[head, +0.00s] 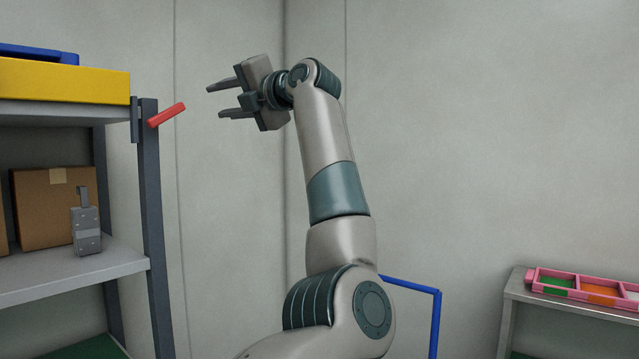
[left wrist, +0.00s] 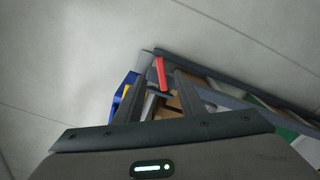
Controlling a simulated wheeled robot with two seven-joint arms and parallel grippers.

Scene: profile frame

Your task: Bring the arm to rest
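My left arm (head: 324,130) rises from the bottom middle of the head view, bends at the top and points its gripper to the left. My left gripper (head: 215,101) is open, with a clear gap between its two fingers and nothing in it. It is raised in front of the wall, to the right of the shelf. In the left wrist view its two fingers (left wrist: 157,98) stand apart at the bottom, with the shelf behind them. My right gripper is in neither view.
A shelf rack (head: 150,210) stands at left, with a red bar (head: 166,115) sticking out from its post. It bears a yellow box (head: 65,82), a cardboard box (head: 45,210) and a grey device (head: 86,228). A pink tray (head: 565,288) lies on a low table (head: 520,290) at right.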

